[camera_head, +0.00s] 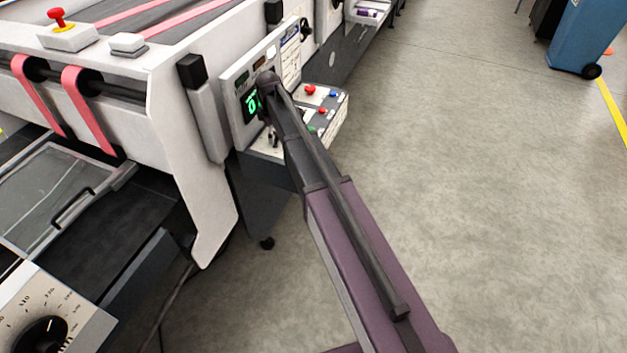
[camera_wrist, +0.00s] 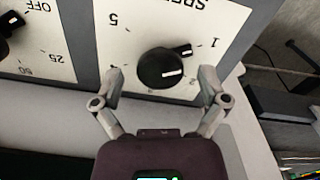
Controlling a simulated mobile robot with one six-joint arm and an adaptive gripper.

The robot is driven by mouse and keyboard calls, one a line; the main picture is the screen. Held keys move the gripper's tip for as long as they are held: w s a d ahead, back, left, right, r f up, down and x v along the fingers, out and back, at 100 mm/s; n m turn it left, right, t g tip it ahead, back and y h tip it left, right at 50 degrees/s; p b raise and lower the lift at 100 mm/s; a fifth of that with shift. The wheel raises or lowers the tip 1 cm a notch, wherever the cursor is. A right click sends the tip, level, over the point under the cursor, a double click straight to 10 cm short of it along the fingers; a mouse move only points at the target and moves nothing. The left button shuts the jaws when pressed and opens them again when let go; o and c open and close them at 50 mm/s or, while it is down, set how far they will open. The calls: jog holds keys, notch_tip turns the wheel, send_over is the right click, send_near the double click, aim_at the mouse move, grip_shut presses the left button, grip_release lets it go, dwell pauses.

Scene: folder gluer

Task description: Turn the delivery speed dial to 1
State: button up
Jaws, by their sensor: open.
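The delivery speed dial (camera_wrist: 160,70), a round black knob, sits on a white plate in the wrist view. The plate's printing is tilted and cut off, with "SPE" at the top, a 5 at the left and a 1 at the right. The knob's pointer nub (camera_wrist: 183,50) points up and right, toward the 1 side; I cannot tell whether it lines up exactly. My gripper (camera_wrist: 161,76) is open, with one fingertip left and one right of the knob, apart from it. In the head view my arm hides the dial.
A second knob (camera_wrist: 8,24) with an OFF mark and numbers is at the left of the wrist view. In the head view, a control box (camera_head: 325,105) with coloured buttons stands right beside my arm. Open floor lies to the right, with a blue bin (camera_head: 590,35) far off.

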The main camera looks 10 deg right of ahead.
jog(key=m, duration=0.6)
jog(key=shift+m, duration=0.3)
jog(key=m, duration=1.2)
jog(key=shift+m, duration=0.4)
jog(key=m, duration=0.6)
jog(key=shift+r, duration=0.1)
notch_tip(320, 180, up, 14)
jog(key=p, duration=1.4)
jog(key=s+d+f+n+b, duration=0.4)
jog(key=s+f+b, duration=0.3)
jog(key=s, duration=0.4)
jog(key=s+d+f+n+b, duration=0.4)
jog(key=s+f+b, duration=0.3)
jog(key=s, duration=0.4)
jog(key=shift+s+f+n+b, duration=0.2)
jog(key=shift+f+n+b, duration=0.2)
jog(key=shift+f+n, duration=0.1)
